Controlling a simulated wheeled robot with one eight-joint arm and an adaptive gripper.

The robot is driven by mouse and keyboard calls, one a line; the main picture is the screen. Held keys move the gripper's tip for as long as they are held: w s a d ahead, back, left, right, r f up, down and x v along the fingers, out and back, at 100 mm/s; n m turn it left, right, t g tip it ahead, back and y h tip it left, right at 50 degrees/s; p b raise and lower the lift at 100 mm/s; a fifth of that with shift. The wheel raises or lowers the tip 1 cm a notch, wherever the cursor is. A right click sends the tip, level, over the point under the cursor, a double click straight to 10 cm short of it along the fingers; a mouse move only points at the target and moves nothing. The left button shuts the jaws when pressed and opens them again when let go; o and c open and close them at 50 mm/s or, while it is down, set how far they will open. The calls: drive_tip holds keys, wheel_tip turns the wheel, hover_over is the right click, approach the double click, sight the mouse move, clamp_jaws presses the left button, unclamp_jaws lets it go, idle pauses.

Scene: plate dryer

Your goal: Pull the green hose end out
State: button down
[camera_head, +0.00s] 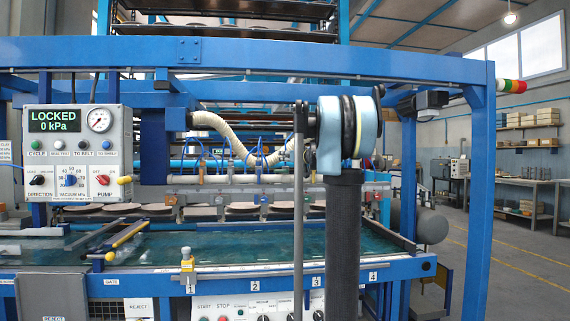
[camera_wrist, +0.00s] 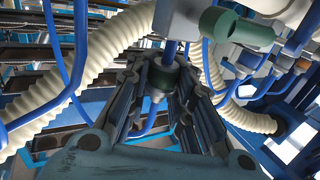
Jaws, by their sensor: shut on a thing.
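In the wrist view my gripper (camera_wrist: 166,76) reaches away from the camera, with its two ribbed dark fingers closed in around a small fitting. A dark green collar (camera_wrist: 158,95), which looks like the green hose end, sits between the fingers. A blue hose shows just above the fingertips and another blue length shows below, between the fingers. The fingers partly hide the joint, so I cannot tell how far the end sits in its socket. In the head view my own arm hides the gripper and the hose end.
A larger green cylinder (camera_wrist: 238,28) lies close at the upper right of the fingers. Ribbed cream hoses (camera_wrist: 75,88) and blue tubes crowd both sides. In the head view the control box (camera_head: 75,152) reads LOCKED, 0 kPa, and a blue beam (camera_head: 240,61) crosses above.

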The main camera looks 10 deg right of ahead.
drive_tip(key=shift+r, duration=0.15)
drive_tip(key=c, duration=1.4)
unclamp_jaws()
drive_tip(key=shift+d, duration=0.1)
drive_tip(key=shift+o, duration=0.2)
drive_tip(key=shift+s, duration=0.1)
drive_tip(key=v, duration=1.1)
drive_tip(key=shift+s+d, duration=0.2)
drive_tip(key=shift+s, duration=0.15)
